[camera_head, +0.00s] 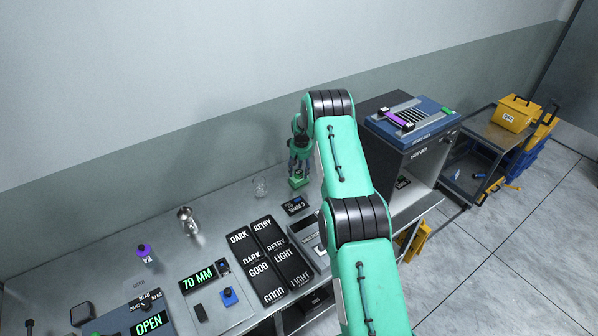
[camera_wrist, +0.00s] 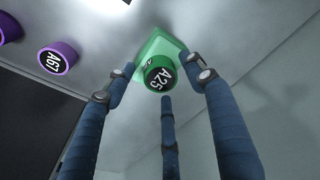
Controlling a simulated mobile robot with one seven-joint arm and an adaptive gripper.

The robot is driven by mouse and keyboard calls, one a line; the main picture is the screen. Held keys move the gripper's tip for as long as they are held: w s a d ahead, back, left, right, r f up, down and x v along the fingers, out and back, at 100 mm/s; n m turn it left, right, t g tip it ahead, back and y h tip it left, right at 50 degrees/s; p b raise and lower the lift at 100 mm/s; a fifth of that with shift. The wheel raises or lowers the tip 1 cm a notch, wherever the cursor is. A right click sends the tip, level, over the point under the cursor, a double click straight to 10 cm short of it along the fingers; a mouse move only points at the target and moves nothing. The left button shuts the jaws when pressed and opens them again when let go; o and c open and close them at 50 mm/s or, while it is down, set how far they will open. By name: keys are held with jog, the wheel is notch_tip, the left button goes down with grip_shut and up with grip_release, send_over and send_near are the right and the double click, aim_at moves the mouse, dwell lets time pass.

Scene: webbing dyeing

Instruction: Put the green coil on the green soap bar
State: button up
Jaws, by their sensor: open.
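The green coil (camera_wrist: 160,74), a small round piece with a black face marked A25, shows between my fingers in the wrist view. A pale green block (camera_wrist: 158,45), apparently the green soap bar, is right behind it. The coil appears to rest on the block, but I cannot tell the exact contact. My gripper (camera_wrist: 160,66) is open, with its fingers spread around the coil. In the head view my gripper (camera_head: 299,170) points down just above the green block (camera_head: 299,182) at the back of the table; the coil cannot be told apart there.
Purple coils, one marked A67 (camera_wrist: 58,58), lie to the left in the wrist view. A clear glass (camera_head: 260,187) stands left of my gripper. Black label trays (camera_head: 268,250) and a metal cup (camera_head: 187,222) are nearer. A tall blue-topped machine (camera_head: 410,118) stands to the right.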

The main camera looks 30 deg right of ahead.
aim_at(300, 174)
notch_tip(300, 174, up, 12)
jog(key=s+b, duration=0.1)
jog(key=shift+s, duration=0.15)
dwell(0.4)
jog(key=shift+a, duration=0.1)
dwell(0.5)
